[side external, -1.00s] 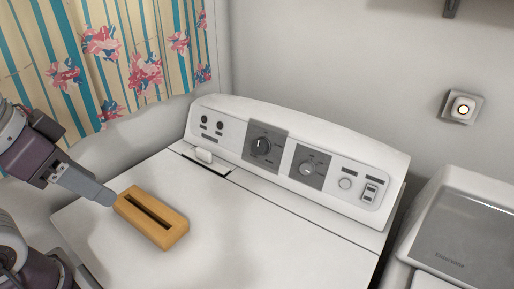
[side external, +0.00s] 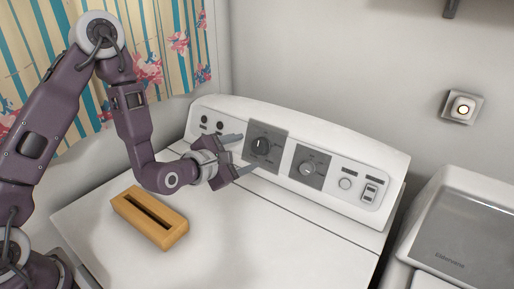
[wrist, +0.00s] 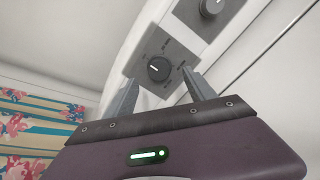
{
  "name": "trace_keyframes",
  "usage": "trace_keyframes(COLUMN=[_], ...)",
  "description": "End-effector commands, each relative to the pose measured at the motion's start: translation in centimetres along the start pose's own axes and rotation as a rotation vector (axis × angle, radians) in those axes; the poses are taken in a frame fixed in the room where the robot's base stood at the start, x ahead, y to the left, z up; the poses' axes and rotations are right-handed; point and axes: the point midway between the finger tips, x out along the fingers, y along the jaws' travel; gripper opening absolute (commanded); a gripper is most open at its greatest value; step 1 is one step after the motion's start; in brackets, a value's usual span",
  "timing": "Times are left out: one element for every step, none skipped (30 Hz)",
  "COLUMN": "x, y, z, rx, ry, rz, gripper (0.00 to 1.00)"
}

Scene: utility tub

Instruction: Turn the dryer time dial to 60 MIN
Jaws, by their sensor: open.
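A dark round dial (side external: 261,146) sits on a dark grey square plate on the sloping white control panel, and also shows in the wrist view (wrist: 158,69). The lettering around both is too small to read, so I cannot tell which is the time dial. My gripper (side external: 244,154) is open and empty, just left of the dark dial. In the wrist view, the dark dial appears between the two fingertips; I see no clear contact.
A yellow-orange slotted block (side external: 151,217) lies on the white machine top below my arm. The panel also has a small round button (side external: 345,184) and switches (side external: 370,191) at right. Another white machine (side external: 468,235) stands at right. A curtain (side external: 150,50) hangs behind my arm.

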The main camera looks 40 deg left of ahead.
Motion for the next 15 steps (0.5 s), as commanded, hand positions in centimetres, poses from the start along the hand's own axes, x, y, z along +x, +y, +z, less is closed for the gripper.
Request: trace_keyframes(x=[0.3, 0.5, 1.0, 1.5, 2.1, 2.9, 3.6, 4.2, 4.9, 5.4, 5.8, 6.4, 6.7, 6.9, 7.1], y=[-0.1, 0.0, 0.0, 0.1, 0.2, 0.2, 0.2, 0.2, 0.2, 0.2, 0.2, 0.2, 0.2, 0.2, 0.2], z=[-0.3, -0.3, -0.4, -0.4, -0.3, -0.3, -0.3, -0.3, -0.3, -0.3, -0.3, -0.3, -0.3, -0.3, -0.3], rx=[-0.038, -0.053, -0.062, -0.064, -0.063, -0.062, -0.061, -0.060, -0.059, -0.058, -0.058, -0.058, -0.057, -0.057, -0.056], ry=[-0.001, -0.004, -0.005, -0.006, -0.006, -0.006, -0.006, -0.006, -0.007, -0.007, -0.007, -0.007, -0.006, -0.006, -0.006], rz=[0.011, 0.019, 0.023, 0.025, 0.026, 0.026, 0.026, 0.026, 0.025, 0.026, 0.024, 0.024, 0.023, 0.023, 0.023], gripper=[0.64, 0.64, 0.64, 0.64, 0.64, 0.64, 0.64, 0.64, 0.64, 0.64, 0.64, 0.64, 0.64, 0.64, 0.64])
